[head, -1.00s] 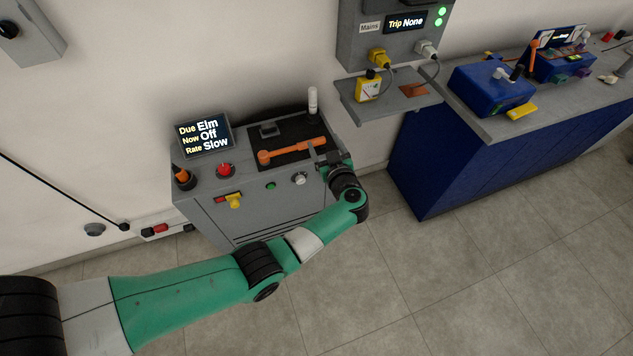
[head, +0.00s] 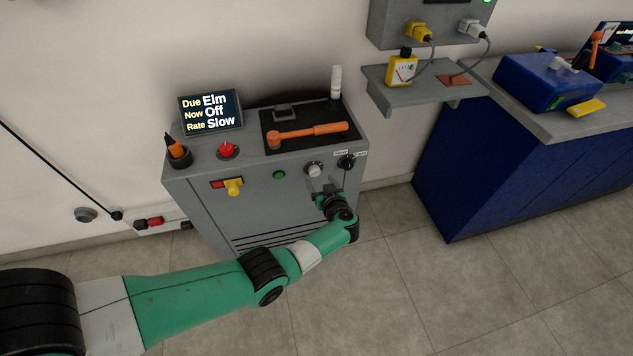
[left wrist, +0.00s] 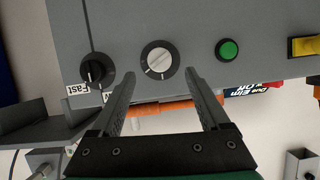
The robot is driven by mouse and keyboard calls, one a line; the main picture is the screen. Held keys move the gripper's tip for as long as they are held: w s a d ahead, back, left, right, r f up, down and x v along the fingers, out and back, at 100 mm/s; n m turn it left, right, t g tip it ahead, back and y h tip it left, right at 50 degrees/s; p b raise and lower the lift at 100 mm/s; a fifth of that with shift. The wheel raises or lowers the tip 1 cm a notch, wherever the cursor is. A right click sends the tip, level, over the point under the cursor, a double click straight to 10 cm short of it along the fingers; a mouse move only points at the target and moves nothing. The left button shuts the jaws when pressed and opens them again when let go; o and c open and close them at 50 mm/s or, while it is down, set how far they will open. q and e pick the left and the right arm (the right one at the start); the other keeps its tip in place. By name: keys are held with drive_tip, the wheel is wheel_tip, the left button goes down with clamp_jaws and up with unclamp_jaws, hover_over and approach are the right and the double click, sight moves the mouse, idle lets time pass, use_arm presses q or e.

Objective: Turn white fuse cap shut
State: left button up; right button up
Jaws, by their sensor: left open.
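The white fuse cap (head: 314,169) is a round white knob on the grey cabinet's front panel, between a green button and a black knob. In the left wrist view the cap (left wrist: 158,60) shows a slotted white face in a dark ring. My left gripper (head: 323,187) is open and empty, just in front of and slightly below the cap. In the left wrist view its fingertips (left wrist: 162,76) lie either side of the cap's lower part in the picture. My right gripper is not in view.
Beside the cap are a black knob (head: 346,162) with Slow and Fast labels, a green button (head: 279,175) and a yellow switch handle (head: 233,187). An orange mallet (head: 308,133), red button (head: 227,149) and display (head: 210,111) sit on top. The floor (head: 480,290) is clear.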

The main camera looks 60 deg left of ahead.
sight(315, 173)
use_arm(q)
drive_tip(key=b+x, duration=0.1)
drive_tip(key=x, duration=0.1)
drive_tip(key=b+x, duration=0.2)
drive_tip(key=x, duration=0.1)
drive_tip(key=shift+d+f, duration=0.1)
drive_tip(key=shift+f, duration=0.2)
drive_tip(key=shift+a+b, duration=0.35)
drive_tip(key=shift+w+r, duration=0.1)
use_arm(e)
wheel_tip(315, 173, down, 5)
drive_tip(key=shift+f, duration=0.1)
use_arm(q)
clamp_jaws()
